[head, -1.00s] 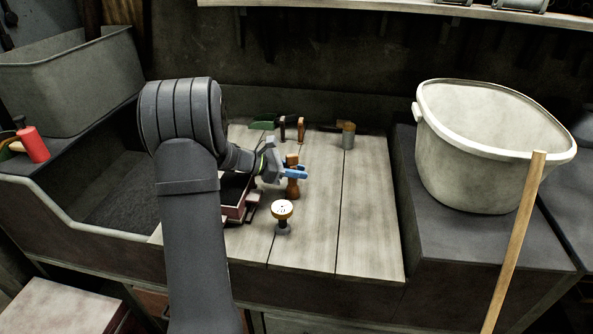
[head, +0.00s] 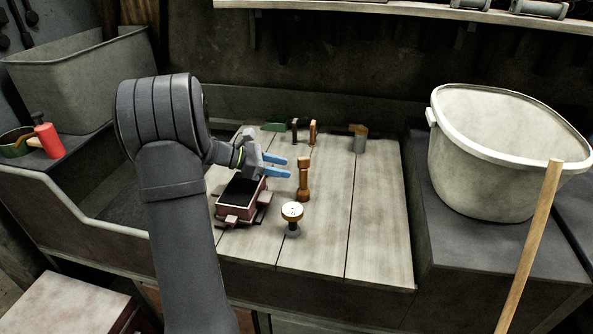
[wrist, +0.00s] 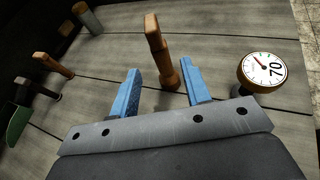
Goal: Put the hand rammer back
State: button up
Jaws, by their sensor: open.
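The wooden hand rammer (head: 303,180) stands upright on the plank bench top, right of the small moulding box (head: 240,197). In the wrist view the rammer (wrist: 158,52) shows beyond my fingertips, in line with the gap between them. My gripper (head: 280,168) has blue fingers, spread open and empty. It is to the left of the rammer, above the back of the moulding box, apart from the rammer. In the wrist view my gripper (wrist: 163,84) shows both fingers with nothing between them.
A round dial gauge (head: 292,212) stands in front of the rammer. Several tools, including a wooden-handled one (head: 313,133) and a grey cylinder (head: 360,143), stand along the back. A large pale bucket (head: 480,160) stands on the right. The bench's right part is clear.

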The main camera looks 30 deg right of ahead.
aim_at(308, 167)
jog(key=shift+v, duration=1.45)
jog(key=shift+d, duration=0.1)
jog(key=x, duration=1.1)
jog(key=shift+s+d, duration=0.2)
jog(key=shift+d, duration=0.2)
jog(key=shift+r, duration=1.7)
jog(key=shift+f, duration=0.1)
